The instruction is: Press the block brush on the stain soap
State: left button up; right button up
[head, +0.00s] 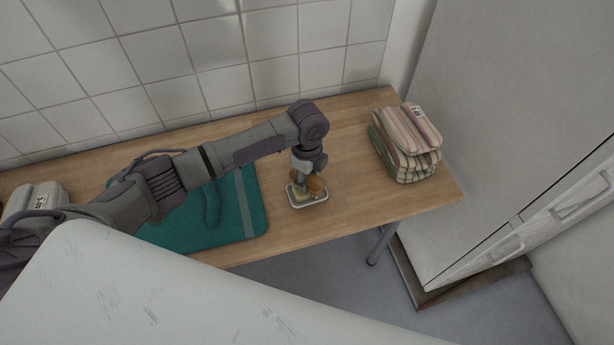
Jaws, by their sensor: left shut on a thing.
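My left gripper (306,168) points down over the right-centre of the wooden table and is shut on the block brush (316,186), a small brown block. The brush is right over the stain soap (303,196), a yellowish piece in a pale, rimmed dish (308,204). The gripper and brush hide part of the soap. From this angle I cannot tell whether the brush touches the soap or hovers just above it. My right gripper is not in view.
A teal mat (225,232) with a dark green item (211,205) lies left of the dish, partly under my arm. Folded striped cloths (405,145) are stacked at the right end of the wooden table (345,195). A tiled wall stands behind; a pale cabinet (500,130) stands right.

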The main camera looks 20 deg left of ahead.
pick_arm(q)
jog(key=shift+s+f+p, duration=0.1)
jog(key=shift+p, duration=0.2)
dwell(1.3)
notch_tip(320, 180, up, 7)
jog(key=p, duration=0.7)
jog(key=shift+p, duration=0.35)
dwell(0.5)
